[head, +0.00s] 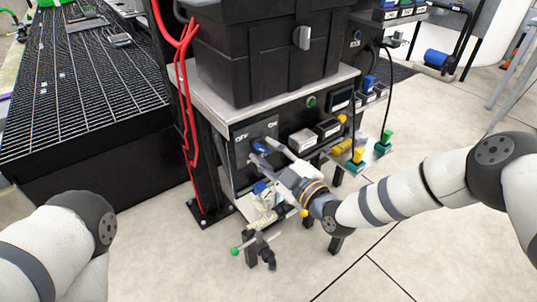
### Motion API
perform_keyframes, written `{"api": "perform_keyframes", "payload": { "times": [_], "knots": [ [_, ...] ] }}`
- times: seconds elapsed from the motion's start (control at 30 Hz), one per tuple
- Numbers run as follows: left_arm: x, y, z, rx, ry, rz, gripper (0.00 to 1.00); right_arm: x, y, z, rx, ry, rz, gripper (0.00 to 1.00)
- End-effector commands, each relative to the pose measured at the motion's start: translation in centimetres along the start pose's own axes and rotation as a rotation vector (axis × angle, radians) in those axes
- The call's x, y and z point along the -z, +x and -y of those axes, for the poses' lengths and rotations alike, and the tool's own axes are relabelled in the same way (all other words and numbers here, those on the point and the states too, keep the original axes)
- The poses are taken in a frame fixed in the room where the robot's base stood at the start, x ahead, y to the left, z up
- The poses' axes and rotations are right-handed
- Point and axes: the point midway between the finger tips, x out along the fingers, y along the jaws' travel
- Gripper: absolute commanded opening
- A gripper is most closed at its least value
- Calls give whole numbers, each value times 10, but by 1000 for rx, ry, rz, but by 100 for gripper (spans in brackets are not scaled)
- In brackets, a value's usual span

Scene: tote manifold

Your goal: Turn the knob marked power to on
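The power knob (259,147) is blue and sits on the dark front panel (240,132) under the table top. The panel has the label OFF to the knob's left and ON to its right. My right gripper (262,150) reaches in from the right, with its two fingers apart and their tips on either side of the knob. I cannot tell whether the fingers touch it. The fingers partly cover the knob, so its pointing direction is unclear.
A black tote (260,65) stands on the table top (215,100) above the panel. Red cables (183,100) hang on the black post at left. A pipe assembly with a green-ended handle (235,251) sits below the panel.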

Motion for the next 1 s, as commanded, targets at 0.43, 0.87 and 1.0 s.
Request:
{"api": "perform_keyframes", "payload": {
  "times": [0.43,0.87,1.0],
  "knots": [
    [0,0,0,0,0,0,0,0,-1,0,0,1,0,0],
    [0,4,0,0,0,7,0,0,-1,1,1,169,-1,0],
    [0,8,0,0,0,12,0,-1,-1,2,1,295,0,0]
  ]
}}
